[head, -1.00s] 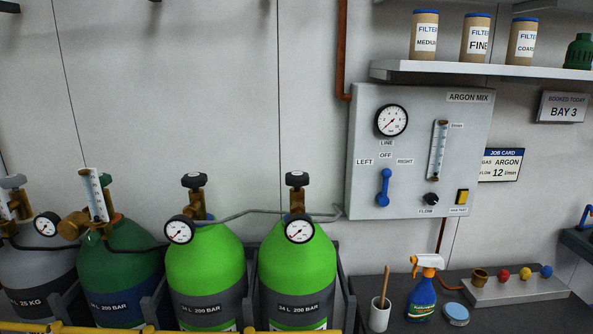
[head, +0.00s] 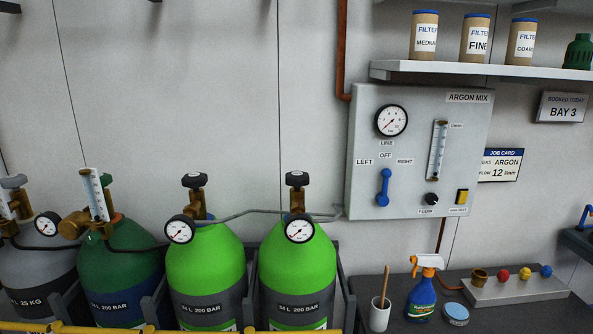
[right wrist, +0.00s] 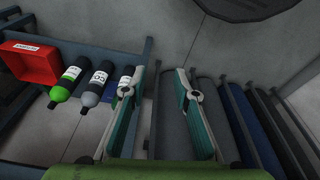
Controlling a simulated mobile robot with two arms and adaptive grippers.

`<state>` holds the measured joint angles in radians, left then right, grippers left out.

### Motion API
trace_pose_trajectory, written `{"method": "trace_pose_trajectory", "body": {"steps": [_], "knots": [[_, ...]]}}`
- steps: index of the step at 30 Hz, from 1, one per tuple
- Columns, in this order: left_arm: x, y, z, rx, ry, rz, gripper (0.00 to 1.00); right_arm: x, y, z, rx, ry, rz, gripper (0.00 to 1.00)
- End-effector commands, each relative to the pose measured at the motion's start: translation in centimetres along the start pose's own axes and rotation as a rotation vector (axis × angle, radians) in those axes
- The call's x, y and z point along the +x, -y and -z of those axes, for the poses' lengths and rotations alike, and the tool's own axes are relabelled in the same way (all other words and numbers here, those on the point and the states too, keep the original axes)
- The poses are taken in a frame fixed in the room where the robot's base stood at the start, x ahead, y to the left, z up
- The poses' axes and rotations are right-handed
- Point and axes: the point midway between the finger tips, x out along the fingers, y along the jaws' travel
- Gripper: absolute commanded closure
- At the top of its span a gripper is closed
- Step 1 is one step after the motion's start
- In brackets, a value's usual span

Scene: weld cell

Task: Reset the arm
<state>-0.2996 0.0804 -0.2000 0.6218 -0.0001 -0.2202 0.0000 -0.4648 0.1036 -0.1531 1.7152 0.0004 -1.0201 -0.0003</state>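My right gripper (right wrist: 169,75) shows in the right wrist view with two teal-lined fingers apart. Nothing is visible between its fingertips. A green rounded surface (right wrist: 160,172) crosses the bottom of that view near the finger bases; I cannot tell what it is. Neither gripper shows in the head view, and my left gripper is out of sight. The head view faces a grey argon panel (head: 470,135) with a gauge (head: 391,121). Its blue lever (head: 384,188) stands upright under the OFF label.
Two bright green cylinders (head: 205,270) (head: 297,268), a dark green one (head: 120,262) and a grey one (head: 40,275) stand behind a yellow rail (head: 80,328). A spray bottle (head: 423,290) stands on the bench. A red bin (right wrist: 28,62) and small bottles lie left in the wrist view.

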Motion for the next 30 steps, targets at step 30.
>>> {"method": "trace_pose_trajectory", "body": {"steps": [30], "knots": [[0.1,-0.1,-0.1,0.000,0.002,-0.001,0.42,15.9,0.7,-23.1,-0.030,0.129,0.012,0.72]]}}
